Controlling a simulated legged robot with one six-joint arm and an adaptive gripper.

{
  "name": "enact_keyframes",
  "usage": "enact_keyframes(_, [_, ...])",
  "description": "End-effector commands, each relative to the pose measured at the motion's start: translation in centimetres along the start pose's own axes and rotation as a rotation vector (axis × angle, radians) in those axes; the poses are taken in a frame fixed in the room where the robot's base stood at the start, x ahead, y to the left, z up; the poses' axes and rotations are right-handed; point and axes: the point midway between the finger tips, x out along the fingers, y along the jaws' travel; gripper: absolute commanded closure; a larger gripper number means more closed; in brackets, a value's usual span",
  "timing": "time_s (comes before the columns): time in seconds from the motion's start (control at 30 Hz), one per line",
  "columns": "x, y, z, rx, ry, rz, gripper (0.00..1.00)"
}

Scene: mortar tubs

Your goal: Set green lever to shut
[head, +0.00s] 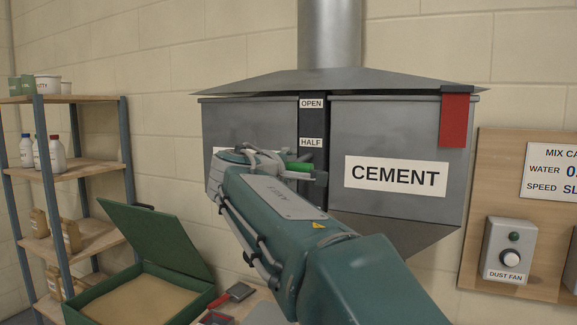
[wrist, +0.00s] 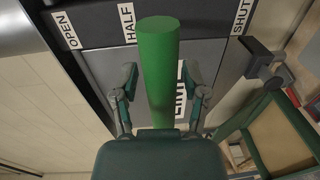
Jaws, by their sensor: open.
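The green lever (head: 298,167) stands out from a dark upright strip (head: 313,122) between two grey bins. The strip's OPEN and HALF labels show in the head view, with the lever's end a little below HALF. In the wrist view the green lever (wrist: 160,65) points at the camera, just on the SHUT side of HALF; the SHUT label (wrist: 241,17) is farther right. My gripper (wrist: 162,92) is open, with one finger on each side of the lever and gaps showing. In the head view my gripper (head: 272,162) hides the lower strip.
The CEMENT bin (head: 398,128) is right of the strip, with a red tab (head: 454,120) hanging over it. A shelf (head: 85,172) with bottles and tubs stands left. An open green box (head: 150,285) of sand-coloured material is below. A dust fan switch (head: 506,250) is at right.

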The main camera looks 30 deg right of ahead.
Motion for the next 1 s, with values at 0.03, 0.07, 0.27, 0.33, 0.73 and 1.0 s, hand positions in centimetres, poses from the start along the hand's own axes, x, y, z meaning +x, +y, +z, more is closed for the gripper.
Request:
enact_keyframes(0.03, [0.04,0.02,0.01,0.0,0.0,0.0,0.42])
enact_keyframes(0.07, [0.04,0.02,0.01,0.0,0.0,0.0,0.42])
enact_keyframes(0.27, [0.01,0.02,0.02,0.001,0.0,0.0,0.73])
enact_keyframes(0.33, [0.0,0.02,0.03,0.001,0.0,0.0,1.0])
enact_keyframes(0.73, [0.04,-0.21,0.02,0.0,-0.002,-0.004,1.0])
enact_keyframes(1.0, [0.08,-0.42,0.02,0.001,-0.003,-0.006,1.0])
